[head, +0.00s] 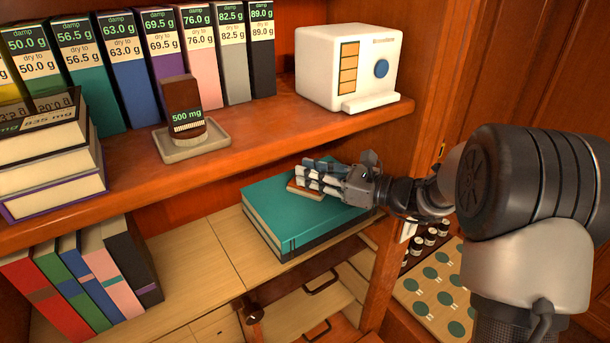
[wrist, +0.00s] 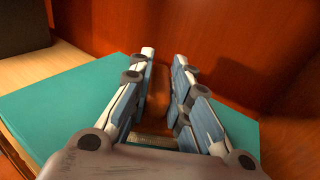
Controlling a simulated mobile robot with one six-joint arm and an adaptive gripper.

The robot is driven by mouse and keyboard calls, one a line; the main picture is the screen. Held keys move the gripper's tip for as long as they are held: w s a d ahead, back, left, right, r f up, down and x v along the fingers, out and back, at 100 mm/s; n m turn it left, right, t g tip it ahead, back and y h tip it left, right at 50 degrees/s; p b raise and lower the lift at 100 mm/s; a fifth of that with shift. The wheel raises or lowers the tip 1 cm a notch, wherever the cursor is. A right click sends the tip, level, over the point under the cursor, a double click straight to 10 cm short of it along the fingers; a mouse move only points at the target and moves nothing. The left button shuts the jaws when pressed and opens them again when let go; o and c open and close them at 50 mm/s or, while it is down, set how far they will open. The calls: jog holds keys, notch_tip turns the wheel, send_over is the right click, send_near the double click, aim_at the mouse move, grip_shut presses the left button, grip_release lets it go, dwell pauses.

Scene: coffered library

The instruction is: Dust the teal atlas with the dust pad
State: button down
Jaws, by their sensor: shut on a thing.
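The teal atlas (head: 290,217) lies flat and closed on the pale wood lower shelf in the head view. Its teal cover also fills much of the wrist view (wrist: 60,110). My gripper (head: 305,180) is over the far part of the cover, shut on the dust pad (head: 304,190), a brown block. In the wrist view the pad (wrist: 155,95) sits between the fingers (wrist: 160,75). The pad is at or just above the cover; I cannot tell whether it touches. Fingers hide part of the pad.
Above are a shelf with labelled books (head: 145,75), a brown block on a grey tray (head: 190,145) and a white device (head: 350,65). Several books (head: 85,275) lean at the lower left. An upright cabinet side (head: 400,240) stands close right of the atlas. Bare shelf (head: 190,255) lies left of it.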

jog(key=shift+w+d+p, duration=0.3)
jog(key=shift+w+d, duration=0.4)
jog(key=shift+d, duration=0.35)
jog(key=shift+w+d+p, duration=0.3)
jog(key=shift+w+d, duration=0.4)
jog(key=shift+d, duration=0.35)
jog(key=shift+d+r, duration=0.2)
jog(key=shift+r, duration=0.1)
jog(key=shift+r+p, duration=0.2)
jog(key=shift+p, duration=0.1)
jog(key=shift+a, duration=0.25)
